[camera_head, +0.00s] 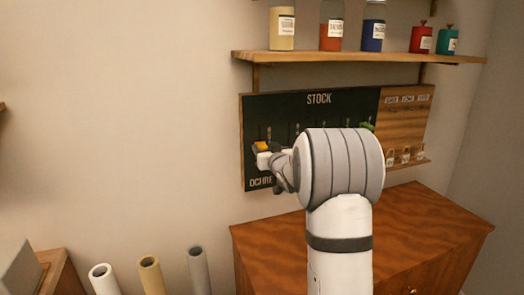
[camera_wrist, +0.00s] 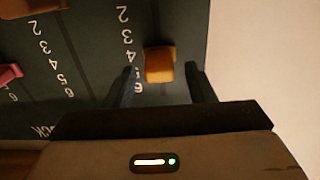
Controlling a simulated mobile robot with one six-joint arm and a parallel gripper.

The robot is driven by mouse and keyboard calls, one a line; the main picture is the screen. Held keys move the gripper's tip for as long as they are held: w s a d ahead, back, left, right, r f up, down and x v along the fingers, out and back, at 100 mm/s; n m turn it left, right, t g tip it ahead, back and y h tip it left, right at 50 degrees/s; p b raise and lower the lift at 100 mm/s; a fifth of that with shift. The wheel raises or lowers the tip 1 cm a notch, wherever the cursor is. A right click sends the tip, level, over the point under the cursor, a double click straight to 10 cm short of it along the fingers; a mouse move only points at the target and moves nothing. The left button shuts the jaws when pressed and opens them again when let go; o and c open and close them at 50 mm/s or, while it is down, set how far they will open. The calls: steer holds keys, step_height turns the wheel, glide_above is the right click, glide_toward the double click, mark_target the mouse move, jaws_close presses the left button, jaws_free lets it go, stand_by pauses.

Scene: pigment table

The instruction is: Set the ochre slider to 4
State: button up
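The ochre slider's knob (camera_wrist: 159,64) is a yellow-orange block on the dark STOCK board (camera_wrist: 85,75). In the wrist view the board's numbers are upside down, and the knob appears about level with 4 and 5; its exact setting is hard to tell. My gripper (camera_wrist: 162,80) is open, one finger on each side of the knob, with a small gap visible on both sides. In the head view the orange knob (camera_head: 262,146) shows just above my gripper (camera_head: 268,160), over the OCHRE label. My arm hides much of the board there.
A pink knob (camera_wrist: 10,73) and a brown knob (camera_wrist: 28,6) are on neighbouring scales. A shelf (camera_head: 360,58) with jars juts out above the board. A wooden cabinet (camera_head: 430,225) stands below. Several upright tubes (camera_head: 150,275) stand at the lower left.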

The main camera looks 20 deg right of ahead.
steer(key=s+b, duration=0.2)
steer(key=s, duration=0.5)
steer(key=shift+s, duration=0.4)
steer(key=s+a+f+g, duration=0.4)
steer(key=s+a+g, duration=0.1)
steer(key=s, duration=0.7)
steer(key=s+a+f+g, duration=0.4)
steer(key=s+a+g, duration=0.1)
steer(key=s, duration=0.7)
steer(key=s+a+f+g, duration=0.5)
steer(key=s+a, duration=0.1)
steer(key=s, duration=0.7)
steer(key=shift+a, duration=0.25)
steer(key=shift+w+f, duration=0.1)
stand_by(0.4)
